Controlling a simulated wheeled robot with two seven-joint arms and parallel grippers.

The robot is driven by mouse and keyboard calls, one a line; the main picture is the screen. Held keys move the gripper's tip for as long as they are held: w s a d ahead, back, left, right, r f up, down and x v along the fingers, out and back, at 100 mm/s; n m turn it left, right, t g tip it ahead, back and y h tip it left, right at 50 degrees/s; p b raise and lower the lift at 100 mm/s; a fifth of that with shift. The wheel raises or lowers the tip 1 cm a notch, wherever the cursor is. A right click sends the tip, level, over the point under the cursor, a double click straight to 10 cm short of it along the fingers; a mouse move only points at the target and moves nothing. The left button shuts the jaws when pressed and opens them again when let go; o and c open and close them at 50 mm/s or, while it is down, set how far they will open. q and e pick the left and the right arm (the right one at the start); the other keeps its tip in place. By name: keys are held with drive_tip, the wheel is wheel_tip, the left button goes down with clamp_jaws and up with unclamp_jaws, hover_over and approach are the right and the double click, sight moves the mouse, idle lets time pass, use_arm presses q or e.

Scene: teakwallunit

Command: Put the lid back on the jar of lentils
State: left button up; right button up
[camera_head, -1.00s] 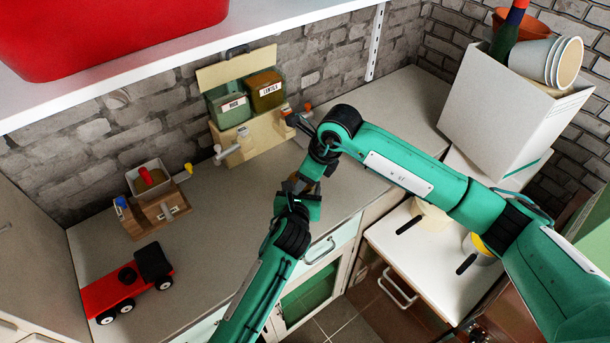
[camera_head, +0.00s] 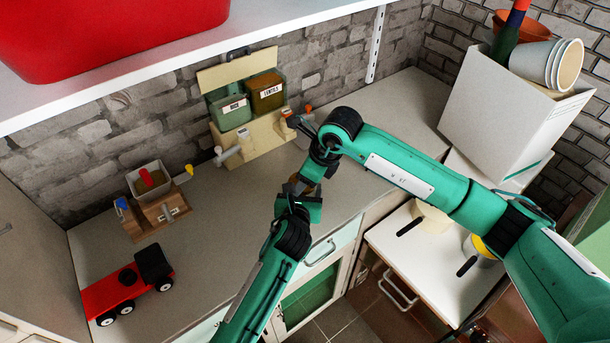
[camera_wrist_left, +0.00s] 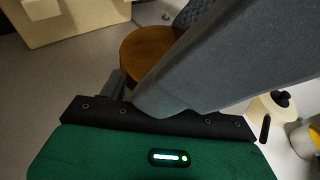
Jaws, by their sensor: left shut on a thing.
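A bin labelled lentils (camera_head: 267,93) stands in a two-bin holder at the back of the counter, with brown contents showing. My left gripper (camera_head: 298,190) is shut on a brown object, mostly hidden by both arms in the head view. In the left wrist view it is a round, flat-topped brown piece (camera_wrist_left: 148,45) with a narrower part below; I cannot tell whether it is the lid or the jar. A dark grey part covers its right side.
A green bin (camera_head: 233,112) sits beside the lentils bin. A wooden box unit (camera_head: 155,215) and a red toy truck (camera_head: 125,285) stand on the counter's left. A white box (camera_head: 500,115) with cups stands at the right. The counter between truck and arms is clear.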

use_arm(q)
drive_tip(key=shift+s+d+r, duration=0.1)
drive_tip(key=shift+d+r, duration=0.05)
drive_tip(key=shift+r, duration=0.05)
use_arm(e)
drive_tip(key=shift+s+d+f, duration=0.1)
drive_tip(key=shift+d+f, duration=0.1)
drive_tip(key=shift+f, duration=0.7)
drive_tip(key=shift+r, duration=0.55)
use_arm(q)
drive_tip(key=shift+w, duration=0.2)
drive_tip(key=shift+a, duration=0.2)
use_arm(e)
drive_tip(key=shift+a+r, duration=0.1)
use_arm(q)
drive_tip(key=shift+f, duration=0.15)
use_arm(e)
drive_tip(key=shift+r, duration=0.45)
use_arm(q)
drive_tip(key=shift+s, duration=0.1)
use_arm(e)
drive_tip(key=shift+f, duration=0.5)
